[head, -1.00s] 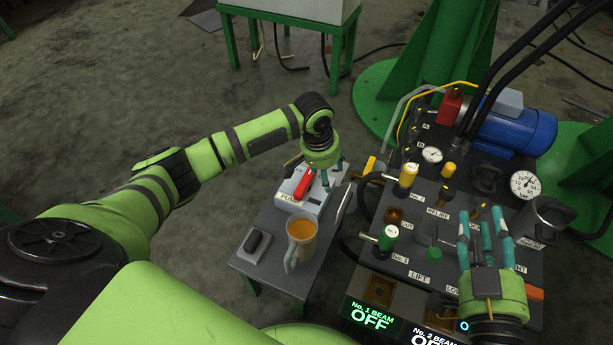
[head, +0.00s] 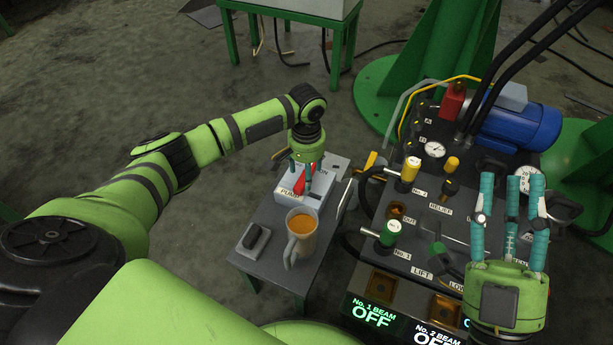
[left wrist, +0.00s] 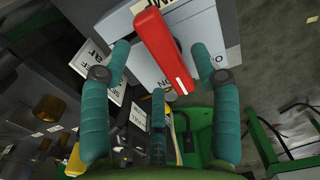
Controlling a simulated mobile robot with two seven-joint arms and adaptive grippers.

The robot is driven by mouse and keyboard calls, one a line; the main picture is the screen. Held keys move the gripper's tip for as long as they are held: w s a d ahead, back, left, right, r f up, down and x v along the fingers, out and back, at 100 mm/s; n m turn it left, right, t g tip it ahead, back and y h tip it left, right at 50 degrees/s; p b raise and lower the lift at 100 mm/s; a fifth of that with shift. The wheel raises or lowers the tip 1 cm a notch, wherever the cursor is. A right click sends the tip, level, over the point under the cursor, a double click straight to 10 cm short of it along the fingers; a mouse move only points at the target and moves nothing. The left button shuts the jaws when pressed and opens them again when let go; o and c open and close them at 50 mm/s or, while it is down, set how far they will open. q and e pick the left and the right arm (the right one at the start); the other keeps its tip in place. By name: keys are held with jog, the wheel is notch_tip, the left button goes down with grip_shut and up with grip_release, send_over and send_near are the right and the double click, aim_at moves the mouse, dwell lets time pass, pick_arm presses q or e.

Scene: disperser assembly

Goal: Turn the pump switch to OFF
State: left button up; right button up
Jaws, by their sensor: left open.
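The pump switch is a pale box (head: 314,197) with a label reading PUMP and a red lever (head: 299,187) on top. It stands on a small grey table. My left gripper (head: 303,168) is over the lever and partly hides it. In the left wrist view the red lever (left wrist: 163,50) lies between the open, spread fingers of my left gripper (left wrist: 160,62). I cannot tell whether a finger touches it. The ON/OFF marks are mostly hidden. My right gripper (head: 512,188) is open and empty above the control console.
A mug (head: 301,238) of orange liquid stands close in front of the pump box. A small dark-topped device (head: 255,241) lies at the table's left front. The console (head: 418,240) at right carries valves, gauges and a blue motor (head: 515,128). Free floor lies left.

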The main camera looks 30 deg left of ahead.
pick_arm(q)
jog(key=shift+f+b, duration=0.3)
jog(key=shift+f, duration=0.7)
pick_arm(e)
jog(key=shift+s+r+n+t+y, duration=0.35)
jog(key=shift+s+r+t+y, duration=0.15)
jog(key=shift+s+r+y, duration=0.4)
jog(key=shift+s+r+n+t+y, duration=0.35)
jog(key=shift+s+r+t+y, duration=0.25)
jog(key=shift+s, duration=0.35)
jog(key=shift+r, duration=0.1)
pick_arm(q)
jog(key=c, duration=1.2)
